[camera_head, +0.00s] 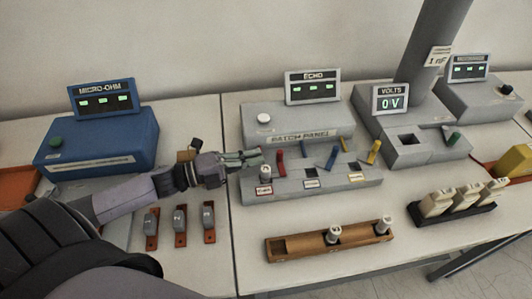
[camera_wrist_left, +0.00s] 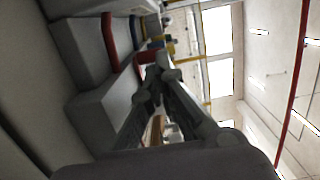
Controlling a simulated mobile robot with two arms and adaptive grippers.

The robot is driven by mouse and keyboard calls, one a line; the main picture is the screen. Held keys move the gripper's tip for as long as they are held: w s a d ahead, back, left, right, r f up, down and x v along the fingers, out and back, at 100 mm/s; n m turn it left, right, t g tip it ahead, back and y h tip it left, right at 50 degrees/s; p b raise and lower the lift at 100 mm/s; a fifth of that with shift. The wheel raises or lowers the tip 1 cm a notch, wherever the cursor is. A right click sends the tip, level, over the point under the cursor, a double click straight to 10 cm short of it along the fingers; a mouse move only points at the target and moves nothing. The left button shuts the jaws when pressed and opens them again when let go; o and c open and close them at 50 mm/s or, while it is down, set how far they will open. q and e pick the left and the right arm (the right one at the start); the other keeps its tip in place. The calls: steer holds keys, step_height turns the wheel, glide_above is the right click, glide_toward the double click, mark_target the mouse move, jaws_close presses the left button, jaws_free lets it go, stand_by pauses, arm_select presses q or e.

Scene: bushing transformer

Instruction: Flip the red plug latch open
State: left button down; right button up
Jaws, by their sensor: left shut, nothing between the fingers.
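The grey patch panel (camera_head: 320,184) has a red latch (camera_head: 281,161), a blue latch (camera_head: 332,156) and a yellow latch (camera_head: 374,152) standing up from it, each tilted. A pale plug (camera_head: 265,172) sits at the red-labelled left position. My left gripper (camera_head: 258,155) is shut and empty, its fingertips just left of the red latch at the panel's left end. I cannot tell whether they touch it. In the left wrist view the fingers (camera_wrist_left: 156,80) meet, with a red bar (camera_wrist_left: 148,57) close beyond them; I cannot tell which part it is. My right gripper is out of view.
A blue micro-ohm box (camera_head: 98,140) stands at the left and the grey echo box (camera_head: 298,123) behind the panel. A wooden rack (camera_head: 300,246) with plugs lies in front. Several red-based parts (camera_head: 180,226) lie below my left arm. A black tray (camera_head: 455,219) holds pale pieces at right.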

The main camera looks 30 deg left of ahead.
mark_target(279, 166)
arm_select(q)
steer(key=shift+x, duration=1.15)
steer(key=shift+w+d+p, duration=0.4)
steer(key=shift+d, duration=0.05)
